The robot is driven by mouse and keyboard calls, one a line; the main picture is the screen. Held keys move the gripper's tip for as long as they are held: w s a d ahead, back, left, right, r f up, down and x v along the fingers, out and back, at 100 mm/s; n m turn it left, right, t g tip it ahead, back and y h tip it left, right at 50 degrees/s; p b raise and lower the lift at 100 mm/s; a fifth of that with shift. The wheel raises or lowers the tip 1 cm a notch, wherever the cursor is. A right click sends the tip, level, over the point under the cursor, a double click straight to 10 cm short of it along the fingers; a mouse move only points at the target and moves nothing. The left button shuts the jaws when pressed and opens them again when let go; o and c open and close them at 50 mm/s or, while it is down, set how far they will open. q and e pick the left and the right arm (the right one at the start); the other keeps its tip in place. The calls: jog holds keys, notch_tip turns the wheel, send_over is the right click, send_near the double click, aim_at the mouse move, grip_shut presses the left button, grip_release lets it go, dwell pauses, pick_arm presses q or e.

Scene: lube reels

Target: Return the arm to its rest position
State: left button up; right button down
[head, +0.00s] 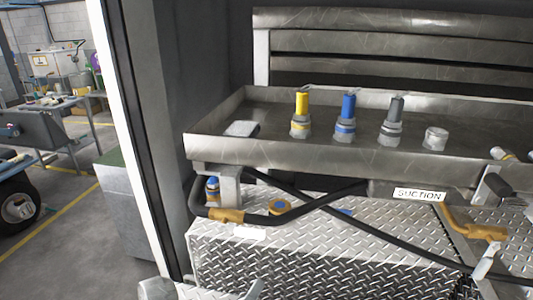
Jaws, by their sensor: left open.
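My left gripper (203,291) is at the bottom edge of the head view, and only its pale grey tips show, set apart from each other. It is open, and I see nothing held between the tips. It is low in front of the diamond-plate box (300,262). Most of my left arm is out of the picture. I do not make out my right gripper.
A metal tray (330,153) holds fittings with yellow (302,103), blue (348,106) and grey (396,108) caps. Below it are a black hose (320,205) with an orange end, and a SUCTION label (419,195). A door post (140,150) stands left; open floor lies beyond.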

pick_arm(q)
jog(key=s+a+f+m+g+y, duration=0.2)
jog(key=s+f+m+g, duration=0.4)
jog(key=f+m+g, duration=0.15)
jog(key=s+a+f+m+g+y, duration=0.2)
jog(key=s+a+g+y, duration=0.1)
jog(key=s+a, duration=0.2)
jog(key=s+a+f+m+g+y, duration=0.2)
jog(key=s+a+f+g, duration=0.15)
jog(key=a, duration=0.25)
jog(key=s+f+b, duration=0.3)
jog(key=f, duration=2.2)
jog(key=s+a+f+g+b, duration=0.1)
jog(key=s+a+f+b, duration=0.1)
jog(key=s+f, duration=1.3)
jog(key=shift+a+y+b, duration=0.2)
jog(key=shift+y+b, duration=0.1)
jog(key=shift+b, duration=0.3)
jog(key=shift+f, duration=0.1)
jog(key=shift+c, duration=0.5)
jog(key=shift+s, duration=0.15)
